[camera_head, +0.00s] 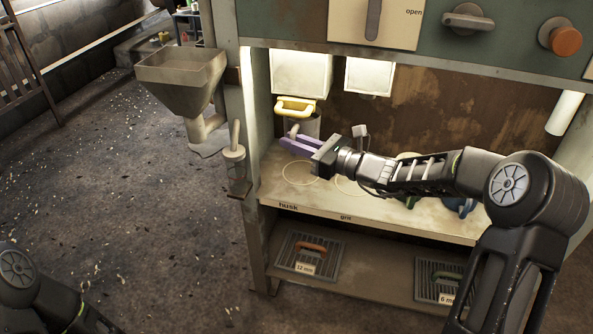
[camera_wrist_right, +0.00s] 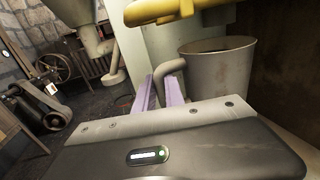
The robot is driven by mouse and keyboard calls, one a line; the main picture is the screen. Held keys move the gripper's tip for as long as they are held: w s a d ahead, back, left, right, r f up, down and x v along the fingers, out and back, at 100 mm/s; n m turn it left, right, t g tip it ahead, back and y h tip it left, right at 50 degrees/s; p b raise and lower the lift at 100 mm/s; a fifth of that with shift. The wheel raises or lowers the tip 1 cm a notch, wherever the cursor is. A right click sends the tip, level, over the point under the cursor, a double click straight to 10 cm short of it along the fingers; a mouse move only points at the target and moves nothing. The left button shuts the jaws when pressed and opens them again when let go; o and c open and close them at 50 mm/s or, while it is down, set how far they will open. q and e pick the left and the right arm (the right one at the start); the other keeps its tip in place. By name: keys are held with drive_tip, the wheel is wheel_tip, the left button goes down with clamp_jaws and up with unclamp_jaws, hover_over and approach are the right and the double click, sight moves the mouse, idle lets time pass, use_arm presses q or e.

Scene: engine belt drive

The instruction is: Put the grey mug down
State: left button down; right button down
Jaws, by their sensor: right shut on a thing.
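The grey mug (camera_head: 311,125) is at the left end of the shelf bay, just under a yellow handle (camera_head: 295,107). In the right wrist view the mug (camera_wrist_right: 222,85) looks upright, with its rim visible and its handle (camera_wrist_right: 172,68) between my purple fingers. My right gripper (camera_head: 296,140) is shut on that handle, with the fingers pointing left. The mug's lower part is hidden behind the gripper in the head view, so I cannot tell its height above the shelf (camera_head: 380,208). My left gripper is out of view; only part of the left arm shows at bottom left.
Two pale rings (camera_head: 300,173) mark the shelf near the labels "husk" and "grit". Blue and green items (camera_head: 458,206) stand right, partly behind my arm. A hopper (camera_head: 182,75) and post flank the left. Sieve trays (camera_head: 310,256) lie on the lower shelf.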

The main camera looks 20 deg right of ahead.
wheel_tip(320, 180, down, 6)
drive_tip(key=b, duration=0.2)
drive_tip(key=shift+f, duration=0.1)
drive_tip(key=shift+f+b, duration=0.8)
drive_tip(key=shift+f, duration=1.1)
drive_tip(key=shift+f, duration=0.2)
drive_tip(key=c, duration=1.4)
unclamp_jaws()
drive_tip(key=shift+r, duration=0.15)
